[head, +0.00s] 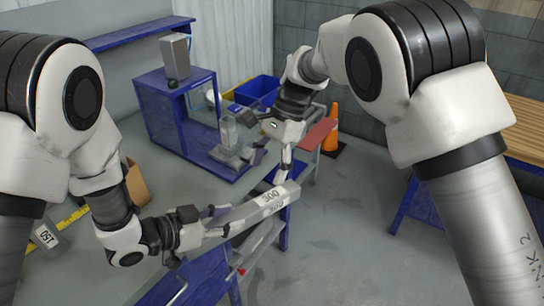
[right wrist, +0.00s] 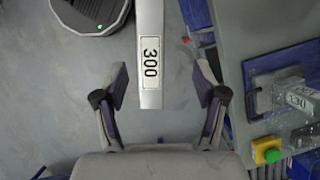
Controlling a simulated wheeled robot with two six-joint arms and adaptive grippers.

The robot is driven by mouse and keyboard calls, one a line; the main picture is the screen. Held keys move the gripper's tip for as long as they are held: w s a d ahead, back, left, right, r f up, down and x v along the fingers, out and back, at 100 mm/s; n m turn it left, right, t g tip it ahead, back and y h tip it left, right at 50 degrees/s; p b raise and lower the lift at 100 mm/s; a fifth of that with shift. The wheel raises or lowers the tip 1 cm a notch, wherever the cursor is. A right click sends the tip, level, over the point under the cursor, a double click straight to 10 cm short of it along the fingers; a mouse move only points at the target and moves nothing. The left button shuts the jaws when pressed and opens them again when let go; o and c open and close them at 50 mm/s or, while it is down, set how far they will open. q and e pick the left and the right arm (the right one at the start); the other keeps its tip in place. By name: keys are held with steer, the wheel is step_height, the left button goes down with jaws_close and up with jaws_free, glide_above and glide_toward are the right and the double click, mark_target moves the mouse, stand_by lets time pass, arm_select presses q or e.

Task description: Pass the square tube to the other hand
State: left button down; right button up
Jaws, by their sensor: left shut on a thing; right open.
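The square tube (head: 258,206) is a long pale grey bar with a 300 label. My left gripper (head: 217,224) is shut on its left part in the head view and holds it in the air, slanting up to the right. My right gripper (head: 269,163) is open and empty above the tube's free right end. In the right wrist view the tube (right wrist: 150,25) comes down from the top, and its end lies between the spread fingers of my right gripper (right wrist: 162,78), with a gap on both sides. Whether they overlap in depth is hard to tell.
A block labelled 150 (head: 45,236) sits at left. A yellow box with a green button (right wrist: 266,150) is at right wrist's lower right. An orange cone (head: 333,128) stands behind.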

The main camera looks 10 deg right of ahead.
mark_target(257, 198)
arm_select(q)
steer(key=shift+a, duration=0.15)
arm_select(e)
steer(key=x, duration=0.8)
steer(key=shift+s+a+f, duration=0.1)
steer(key=shift+a+f, duration=0.05)
steer(key=shift+f, duration=0.55)
steer(key=shift+a, duration=0.1)
jaws_close()
arm_select(q)
steer(key=c, duration=0.5)
jaws_free()
arm_select(e)
steer(key=shift+r, duration=0.1)
